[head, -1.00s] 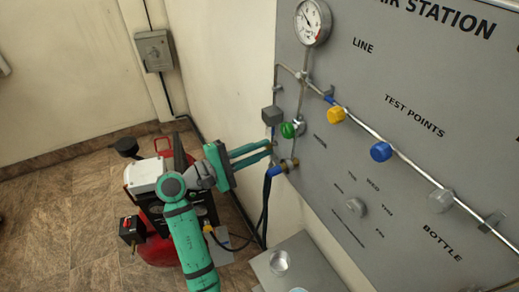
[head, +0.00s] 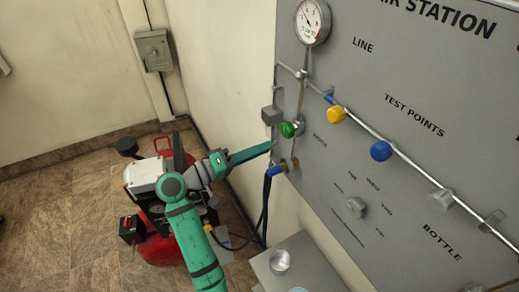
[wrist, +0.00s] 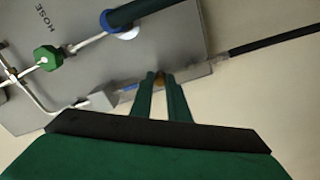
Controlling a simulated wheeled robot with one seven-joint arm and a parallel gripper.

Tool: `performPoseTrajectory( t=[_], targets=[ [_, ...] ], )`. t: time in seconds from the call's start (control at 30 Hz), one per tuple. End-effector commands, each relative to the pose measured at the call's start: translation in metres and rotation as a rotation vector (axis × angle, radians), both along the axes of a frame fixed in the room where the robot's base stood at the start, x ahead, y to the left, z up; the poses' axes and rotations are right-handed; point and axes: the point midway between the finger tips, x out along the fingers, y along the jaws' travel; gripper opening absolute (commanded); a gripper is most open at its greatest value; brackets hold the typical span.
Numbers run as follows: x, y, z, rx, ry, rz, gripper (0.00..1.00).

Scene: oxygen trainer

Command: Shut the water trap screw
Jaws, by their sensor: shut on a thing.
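The water trap is a grey block (head: 271,114) with a blue bowl below it, on the pipework at the panel's left edge. In the wrist view its grey block (wrist: 100,101) and blue bowl (wrist: 127,94) lie left of my fingertips. My gripper (head: 270,147) reaches to just under the trap. In the wrist view my gripper (wrist: 161,79) is shut on a small brass-coloured piece, the water trap screw (wrist: 160,80), of which only a little shows between the fingertips. The fingers hide the screw in the head view.
A green knob (head: 287,130) is close right of the trap. A blue hose fitting (head: 277,170) sits just below my fingers, with dark hoses hanging down. A gauge (head: 312,22) is above. A red compressor (head: 160,250) stands on the floor behind my arm.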

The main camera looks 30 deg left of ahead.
Motion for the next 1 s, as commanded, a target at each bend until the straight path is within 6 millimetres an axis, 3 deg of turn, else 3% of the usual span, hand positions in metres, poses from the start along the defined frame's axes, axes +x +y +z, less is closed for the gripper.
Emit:
performPoseTrajectory(
  t=[0.6, 1.0],
  targets=[
    [-0.0002, 0.0012, -0.0019, 0.479, -0.296, 0.000, 0.00],
    [0.0001, 0.0011, -0.0022, 0.663, -0.412, -0.001, 0.00]
  ],
)
